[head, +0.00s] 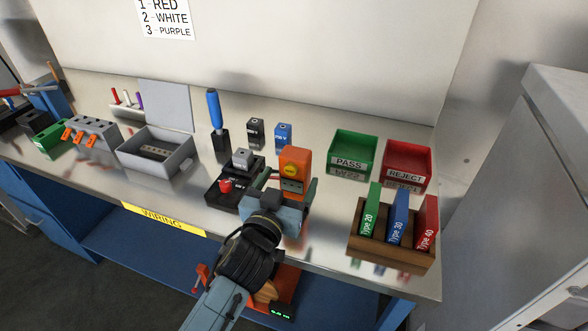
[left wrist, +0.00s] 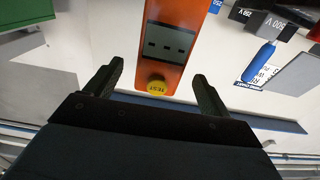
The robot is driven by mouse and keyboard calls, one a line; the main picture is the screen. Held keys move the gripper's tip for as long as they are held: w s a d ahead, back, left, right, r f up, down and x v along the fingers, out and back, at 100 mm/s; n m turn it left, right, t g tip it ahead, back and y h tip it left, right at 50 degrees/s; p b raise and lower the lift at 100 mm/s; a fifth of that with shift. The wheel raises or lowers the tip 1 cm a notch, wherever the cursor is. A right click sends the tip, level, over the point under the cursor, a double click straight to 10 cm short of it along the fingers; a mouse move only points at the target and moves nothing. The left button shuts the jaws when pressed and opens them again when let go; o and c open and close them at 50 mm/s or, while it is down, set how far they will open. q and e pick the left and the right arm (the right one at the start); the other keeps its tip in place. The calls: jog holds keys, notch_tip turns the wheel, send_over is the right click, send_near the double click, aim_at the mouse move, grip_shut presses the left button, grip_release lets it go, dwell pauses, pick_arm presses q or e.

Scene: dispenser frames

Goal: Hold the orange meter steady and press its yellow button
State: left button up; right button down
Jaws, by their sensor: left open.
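In the left wrist view the gripper (left wrist: 155,78) shows gaps between both fingers and the meter. The meter's lower part is partly hidden by my gripper in the head view. My right gripper is not visible.
A black base with a red knob (head: 225,186) stands close left of the meter. A blue-handled tool (head: 214,108) and black and blue blocks (head: 283,133) are behind. A wooden rack (head: 392,251) and green (head: 354,144) and red (head: 407,159) trays are to the right.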

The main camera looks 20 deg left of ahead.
aim_at(295, 169)
pick_arm(q)
jog(key=shift+w, duration=2.25)
jog(key=c, duration=1.4)
